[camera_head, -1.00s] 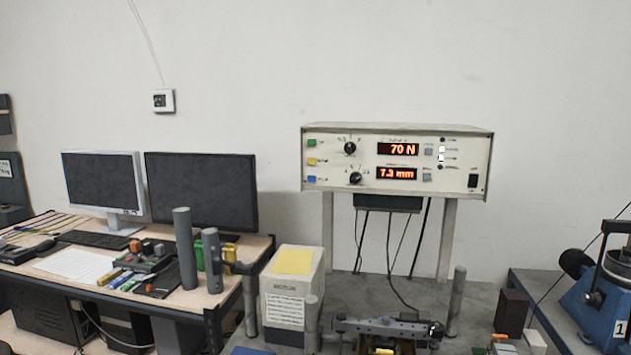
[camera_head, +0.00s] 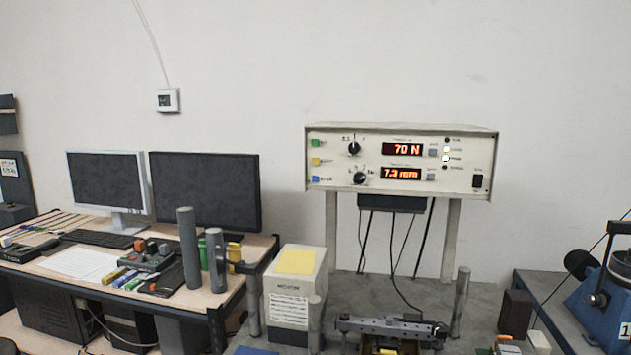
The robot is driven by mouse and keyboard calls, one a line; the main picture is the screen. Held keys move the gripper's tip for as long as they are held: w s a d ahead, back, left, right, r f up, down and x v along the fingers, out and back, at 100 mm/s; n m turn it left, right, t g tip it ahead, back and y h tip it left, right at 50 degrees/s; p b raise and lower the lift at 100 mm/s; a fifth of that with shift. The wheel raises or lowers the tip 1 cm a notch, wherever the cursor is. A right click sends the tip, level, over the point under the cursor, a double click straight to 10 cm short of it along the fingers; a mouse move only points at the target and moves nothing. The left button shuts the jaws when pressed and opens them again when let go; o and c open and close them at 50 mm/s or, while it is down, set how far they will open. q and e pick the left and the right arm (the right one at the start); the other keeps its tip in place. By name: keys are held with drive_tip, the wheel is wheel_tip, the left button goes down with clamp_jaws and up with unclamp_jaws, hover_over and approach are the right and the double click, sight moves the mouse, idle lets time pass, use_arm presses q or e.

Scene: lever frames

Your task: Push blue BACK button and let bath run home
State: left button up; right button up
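The control box (camera_head: 400,160) is a cream unit raised on two posts against the wall. Its left edge has a green, a yellow and a blue button, stacked. The blue button (camera_head: 316,180) is the lowest; its label is too small to read. The upper red display (camera_head: 402,150) reads 70 N and the lower one (camera_head: 400,173) about 7.3 mm. Below the box, a grey metal fixture (camera_head: 388,328) stands on the bench, with a yellowish part under it cut off by the bottom edge. I cannot make out a bath clearly. Neither gripper is in view.
A white box with a yellow top (camera_head: 295,263) stands on the bench left of the fixture. Grey upright posts (camera_head: 460,302) rise around it. A desk with two monitors (camera_head: 205,190) is at left. A blue machine (camera_head: 596,290) is at right. Cables hang below the control box.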

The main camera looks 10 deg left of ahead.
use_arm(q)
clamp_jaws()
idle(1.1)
